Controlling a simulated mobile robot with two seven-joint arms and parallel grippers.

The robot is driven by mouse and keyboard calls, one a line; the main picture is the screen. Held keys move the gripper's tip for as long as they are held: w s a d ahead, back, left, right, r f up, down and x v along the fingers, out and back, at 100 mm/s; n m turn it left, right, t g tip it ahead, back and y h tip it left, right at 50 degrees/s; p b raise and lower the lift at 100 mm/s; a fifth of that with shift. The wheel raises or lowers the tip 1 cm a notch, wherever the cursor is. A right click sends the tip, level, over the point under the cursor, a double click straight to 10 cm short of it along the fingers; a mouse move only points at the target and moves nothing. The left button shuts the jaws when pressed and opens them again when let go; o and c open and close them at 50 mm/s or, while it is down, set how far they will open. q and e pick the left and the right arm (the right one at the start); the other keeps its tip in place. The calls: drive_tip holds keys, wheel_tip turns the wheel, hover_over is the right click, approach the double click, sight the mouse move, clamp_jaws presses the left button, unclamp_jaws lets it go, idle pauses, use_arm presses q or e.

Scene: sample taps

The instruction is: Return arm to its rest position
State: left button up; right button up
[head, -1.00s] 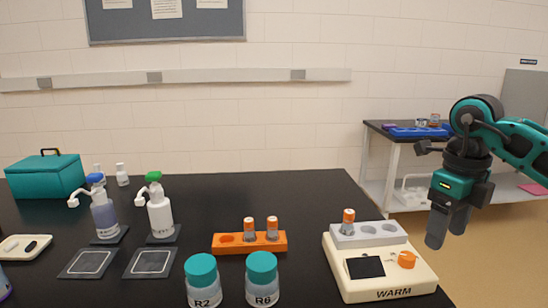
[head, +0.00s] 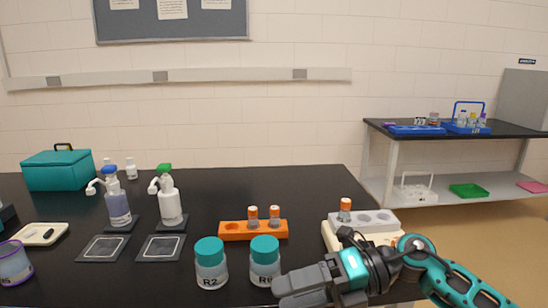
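My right arm comes in from the lower right. Its gripper (head: 300,287) points left, low at the table's front edge, in front of the warmer and beside the jar marked R6 (head: 265,258). The fingers look close together, but from this side I cannot tell whether they are open or shut. No object shows in them. The warmer (head: 330,238) is partly hidden behind my arm. A vial with an orange cap (head: 345,208) stands in its grey block (head: 371,220). My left gripper is not in view.
An orange rack (head: 236,231) holds two orange-capped vials. The R2 jar (head: 211,264) stands next to R6. Two pump bottles (head: 118,205) (head: 170,203), dark pads (head: 161,248) and a teal case (head: 57,171) are at left. A shelf table (head: 460,138) with blue trays stands back right.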

drive_tip(key=w+d+f+m+t+h, duration=0.1)
drive_tip(key=d+f+m+t+h, duration=0.3)
drive_tip(key=m+t, duration=0.85)
drive_tip(key=d+f+m+t+h, duration=0.25)
drive_tip(key=f+m+t, duration=0.45)
drive_tip(key=m, duration=1)
drive_tip(key=s+d+f+m+g+h, duration=0.3)
drive_tip(key=s+f, duration=0.3)
drive_tip(key=f, duration=0.2)
drive_tip(key=s+d+f+m+g+h, duration=0.3)
drive_tip(key=s+d+f+m, duration=0.2)
drive_tip(key=f, duration=0.3)
drive_tip(key=shift+s+f+m+h, duration=0.15)
drive_tip(key=shift+s+m+h, duration=0.25)
drive_tip(key=shift+s, duration=0.35)
